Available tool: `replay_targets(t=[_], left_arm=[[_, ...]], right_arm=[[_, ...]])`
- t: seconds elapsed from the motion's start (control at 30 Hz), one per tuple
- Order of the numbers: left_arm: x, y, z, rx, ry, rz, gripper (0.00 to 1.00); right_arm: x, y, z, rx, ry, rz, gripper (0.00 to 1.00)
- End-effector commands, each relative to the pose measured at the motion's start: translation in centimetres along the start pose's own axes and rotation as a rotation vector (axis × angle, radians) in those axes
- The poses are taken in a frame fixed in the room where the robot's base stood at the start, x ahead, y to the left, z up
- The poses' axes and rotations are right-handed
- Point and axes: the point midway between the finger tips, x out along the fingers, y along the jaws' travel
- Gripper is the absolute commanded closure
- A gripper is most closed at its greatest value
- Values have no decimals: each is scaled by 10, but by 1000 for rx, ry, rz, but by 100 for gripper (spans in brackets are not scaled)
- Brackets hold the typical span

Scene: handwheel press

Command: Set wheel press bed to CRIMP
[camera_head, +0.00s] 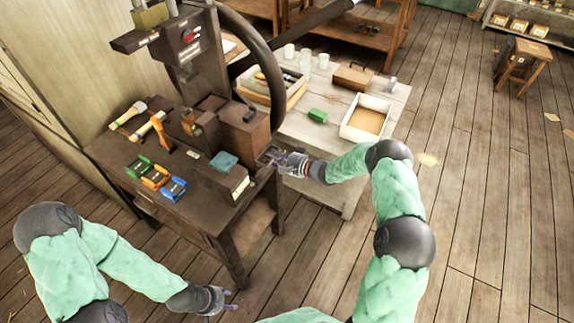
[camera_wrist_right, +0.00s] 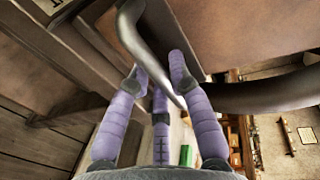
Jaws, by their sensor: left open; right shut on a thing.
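The dark press (camera_head: 192,55) stands on a dark wooden bench (camera_head: 215,215), with a large dark handwheel (camera_head: 275,75) on its right side. A brown boxy part (camera_head: 243,132) sits low on the press; I cannot tell the bed's setting, as the small labels are unreadable. My right gripper (camera_head: 275,158) is at the lower end of the handwheel. My left gripper (camera_head: 228,298) is open and empty, low in front of the bench.
A pale table (camera_head: 340,165) behind the right gripper holds trays, a green block (camera_head: 317,115) and white cups. The floor at right is mostly clear.

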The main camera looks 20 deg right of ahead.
Motion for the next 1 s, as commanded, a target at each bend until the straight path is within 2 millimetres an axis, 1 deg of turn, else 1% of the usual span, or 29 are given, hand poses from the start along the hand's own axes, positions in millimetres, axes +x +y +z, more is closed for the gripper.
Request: replay_targets(t=[0.03, 0.2, 0.3, 0.5, 0.7, 1.0], left_arm=[[3, -1, 0, 0, 0, 0, 54], [8, -3, 0, 0, 0, 0, 54], [11, -4, 0, 0, 0, 0, 54], [14, -5, 0, 0, 0, 0, 54], [16, -6, -1, 0, 0, 0, 54], [16, -6, -1, 0, 0, 0, 54]], right_arm=[[11, -1, 1, -2, -3, -2, 100], [39, -7, 1, -2, -3, -1, 100], [53, -10, 1, -1, -2, -1, 100], [72, -14, 0, -1, -1, 0, 100], [81, -17, 0, -1, 0, 1, 100], [84, -18, 0, 0, 0, 0, 100]])
